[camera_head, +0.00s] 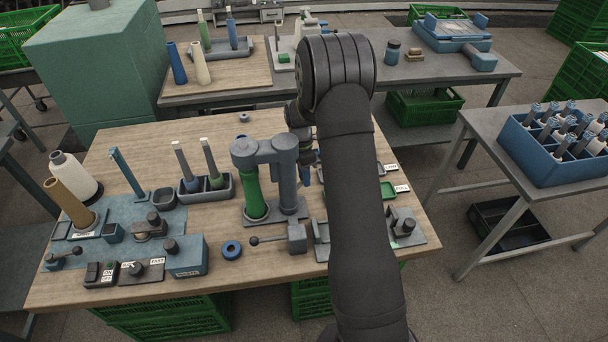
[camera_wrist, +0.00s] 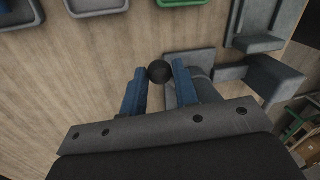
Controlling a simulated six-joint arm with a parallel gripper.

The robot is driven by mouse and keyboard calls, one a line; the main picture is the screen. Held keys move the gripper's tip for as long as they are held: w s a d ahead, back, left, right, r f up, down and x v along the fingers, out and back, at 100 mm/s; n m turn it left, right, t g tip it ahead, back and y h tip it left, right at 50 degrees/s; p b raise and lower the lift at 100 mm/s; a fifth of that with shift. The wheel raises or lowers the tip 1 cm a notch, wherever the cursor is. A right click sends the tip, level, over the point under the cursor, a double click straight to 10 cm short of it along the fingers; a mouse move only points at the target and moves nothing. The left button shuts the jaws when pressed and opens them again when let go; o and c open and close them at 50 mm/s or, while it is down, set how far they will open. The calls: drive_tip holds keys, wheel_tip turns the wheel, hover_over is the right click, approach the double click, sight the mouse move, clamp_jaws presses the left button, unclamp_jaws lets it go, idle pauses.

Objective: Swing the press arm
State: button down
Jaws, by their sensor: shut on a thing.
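The grey press stands near the middle of the table, with its post (camera_head: 288,185) and horizontal press arm (camera_head: 262,148). The arm's left end is above a green cone (camera_head: 253,190), which stands upright. My gripper (camera_wrist: 159,76) has its blue fingers shut on a black ball knob (camera_wrist: 159,70) in the wrist view. Grey blocky parts (camera_wrist: 262,76) lie right beside the knob; how the knob joins them is hard to see. In the head view my gripper is mostly hidden behind my own arm, just right of the press post, and the knob is hidden.
A lever block (camera_head: 297,237) and a blue ring (camera_head: 232,250) are in front of the press. A grey holder with two spindles (camera_head: 205,187) stands left of it. A green tray (camera_head: 387,190) is to the right.

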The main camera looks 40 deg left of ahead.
drive_tip(key=shift+d, duration=0.1)
drive_tip(key=d+m, duration=0.2)
drive_tip(key=m, duration=0.1)
drive_tip(key=d+m, duration=0.1)
drive_tip(key=shift+s+g+y, duration=0.25)
drive_tip(key=shift+g+y, duration=0.05)
drive_tip(key=d+m, duration=0.1)
drive_tip(key=s+d+m, duration=0.1)
drive_tip(key=m, duration=0.1)
drive_tip(key=s+d+m+y, duration=0.1)
drive_tip(key=m, duration=0.1)
drive_tip(key=shift+s+d+m, duration=0.1)
drive_tip(key=shift+d+m, duration=0.1)
drive_tip(key=shift+m, duration=0.2)
drive_tip(key=s+d+m, duration=0.1)
drive_tip(key=m, duration=0.1)
drive_tip(key=s+m, duration=0.1)
drive_tip(key=m, duration=0.1)
drive_tip(key=shift+s+d+y, duration=0.4)
drive_tip(key=shift+s+d+m+y, duration=0.15)
drive_tip(key=shift+s+m, duration=0.55)
drive_tip(key=shift+m, duration=0.35)
drive_tip(key=shift+s+d+m+y, duration=0.15)
drive_tip(key=shift+s+m, duration=0.55)
drive_tip(key=shift+m, duration=0.35)
drive_tip(key=shift+a, duration=0.1)
drive_tip(key=c, duration=1.1)
unclamp_jaws()
drive_tip(key=shift+c, duration=0.2)
